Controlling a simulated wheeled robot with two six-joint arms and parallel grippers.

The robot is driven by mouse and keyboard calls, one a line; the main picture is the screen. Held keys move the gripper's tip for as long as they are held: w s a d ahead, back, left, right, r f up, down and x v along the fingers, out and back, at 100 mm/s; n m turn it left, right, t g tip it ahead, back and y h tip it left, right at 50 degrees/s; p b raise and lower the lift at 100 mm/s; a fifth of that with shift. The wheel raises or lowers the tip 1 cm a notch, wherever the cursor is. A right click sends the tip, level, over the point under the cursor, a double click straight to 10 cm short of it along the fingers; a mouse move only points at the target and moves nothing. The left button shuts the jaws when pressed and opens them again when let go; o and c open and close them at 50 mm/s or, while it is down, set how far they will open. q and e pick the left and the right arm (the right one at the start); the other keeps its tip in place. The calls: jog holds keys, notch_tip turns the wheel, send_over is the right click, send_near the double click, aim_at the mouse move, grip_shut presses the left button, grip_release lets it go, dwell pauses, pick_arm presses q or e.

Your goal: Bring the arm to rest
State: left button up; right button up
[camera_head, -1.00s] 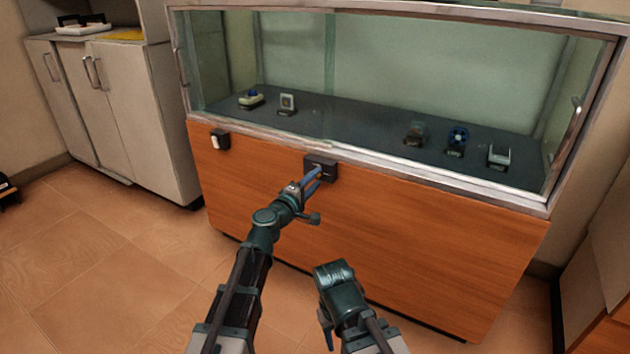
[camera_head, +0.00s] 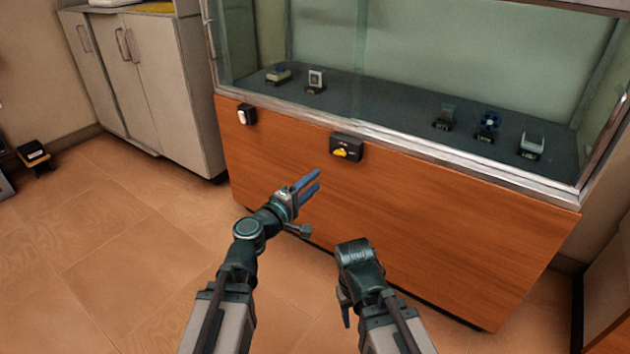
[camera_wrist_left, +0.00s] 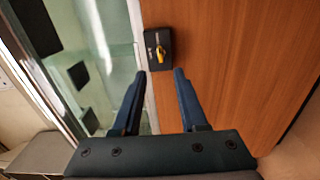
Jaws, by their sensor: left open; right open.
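My left gripper (camera_head: 316,184) is open and empty, in front of the case's wood panel and below a small black box with a yellow knob (camera_head: 346,147). In the left wrist view, my left gripper's two blue fingers (camera_wrist_left: 158,75) stand apart, with the black box (camera_wrist_left: 158,48) beyond their tips and clear of them. My right gripper (camera_head: 345,308) hangs low at the bottom middle, pointing down; its fingers are mostly hidden by its own body.
A glass display case (camera_head: 400,265) with a wood front stands ahead, holding several small devices. A black box with a white switch (camera_head: 246,114) is on its front at left. A grey cabinet (camera_head: 165,95) stands at left.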

pick_arm(q)
jog(key=s+d+f+m+g+y, duration=0.1)
jog(key=s+f+m+g, duration=0.35)
jog(key=f, duration=0.25)
jog(key=s+d+f+m+g, duration=0.1)
jog(key=s+f+m+g, duration=0.3)
jog(key=f, duration=0.3)
jog(key=s+a+f+m+g+y, duration=0.3)
jog(key=s+a+f+g+y, duration=0.4)
jog(key=a, duration=0.6)
jog(key=s+d+r+m+y+p, duration=0.1)
jog(key=s+d+r+m+p, duration=0.1)
jog(key=s+d+r+p, duration=0.35)
jog(key=s+d+r+m+y+p, duration=0.1)
jog(key=s+d+r+m+p, duration=0.1)
jog(key=d+r+p, duration=0.65)
notch_tip(320, 180, up, 37)
jog(key=a+p, duration=0.2)
jog(key=p, duration=3.5)
jog(key=shift+w+a+f, duration=0.15)
